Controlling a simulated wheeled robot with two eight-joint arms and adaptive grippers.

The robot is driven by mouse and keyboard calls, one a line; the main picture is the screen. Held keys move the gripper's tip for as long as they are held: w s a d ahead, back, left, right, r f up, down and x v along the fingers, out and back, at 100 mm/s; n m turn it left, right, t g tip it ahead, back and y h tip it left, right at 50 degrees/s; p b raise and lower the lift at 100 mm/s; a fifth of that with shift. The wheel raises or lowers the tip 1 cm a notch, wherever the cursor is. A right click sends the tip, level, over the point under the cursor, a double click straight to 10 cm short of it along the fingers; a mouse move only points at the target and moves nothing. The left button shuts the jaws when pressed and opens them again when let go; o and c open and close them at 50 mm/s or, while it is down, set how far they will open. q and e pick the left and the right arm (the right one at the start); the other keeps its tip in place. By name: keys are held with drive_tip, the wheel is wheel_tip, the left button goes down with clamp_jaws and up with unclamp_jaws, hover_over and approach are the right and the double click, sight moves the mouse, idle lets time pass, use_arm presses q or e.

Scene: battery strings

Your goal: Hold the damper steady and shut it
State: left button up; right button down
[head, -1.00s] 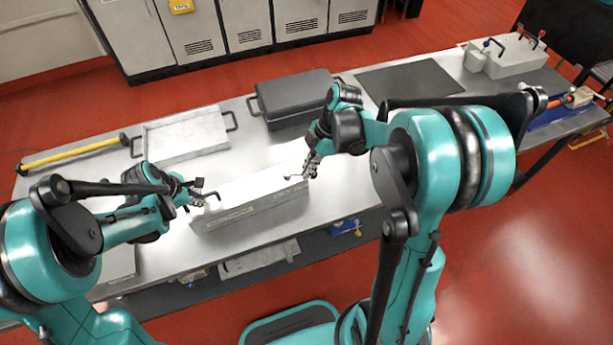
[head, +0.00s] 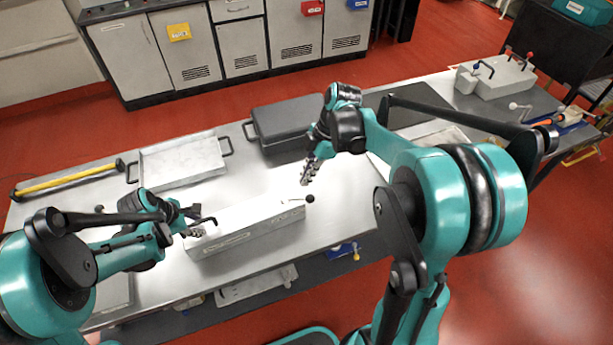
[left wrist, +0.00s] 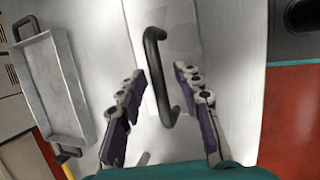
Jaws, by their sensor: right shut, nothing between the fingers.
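The damper is a long pale grey box (head: 245,228) on the steel table in the head view. A bent black handle (left wrist: 156,75) stands at its left end. A short lever with a black knob (head: 310,199) shows at its right end, its knob to the right. My left gripper (head: 193,232) is at the left end; in the left wrist view its fingers (left wrist: 163,112) are spread on either side of the handle, not closed on it. My right gripper (head: 306,180) is shut and empty, just above and behind the knob, apparently apart from it.
A grey tray (head: 150,182) and a dark lidded case (head: 258,135) stand behind the damper. A yellow-barred tool (head: 68,180) lies at the far left. A grey box with levers (head: 497,88) stands at the right end. Bare table lies between the case and damper.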

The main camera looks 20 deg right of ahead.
use_arm(q)
drive_tip(key=shift+r, duration=0.1)
